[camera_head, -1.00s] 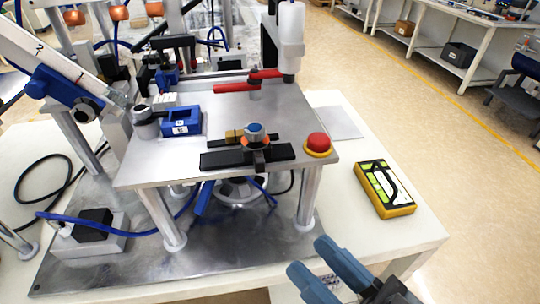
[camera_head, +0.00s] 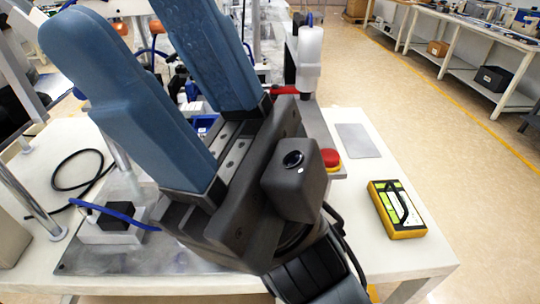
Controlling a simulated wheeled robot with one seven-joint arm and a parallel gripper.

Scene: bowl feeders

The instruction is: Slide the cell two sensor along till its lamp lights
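My gripper (camera_head: 120,14) fills the left and middle of the head view, close to the camera. Its two blue fingers stand apart with nothing seen between them, so it is open. It covers most of the metal table plate (camera_head: 321,135), including the black rail with the blue-topped, orange-ringed part seen earlier. I cannot tell for sure which part is the cell two sensor, and no lamp can be made out. A sliver of a blue block (camera_head: 205,122) shows between the fingers, behind them.
A red button (camera_head: 331,158) sits at the plate's right corner. A yellow handheld device (camera_head: 397,208) lies on the white bench (camera_head: 352,190) to the right. A white cylinder (camera_head: 309,58) stands behind the plate. A black box (camera_head: 116,214) with a blue cable is at the left.

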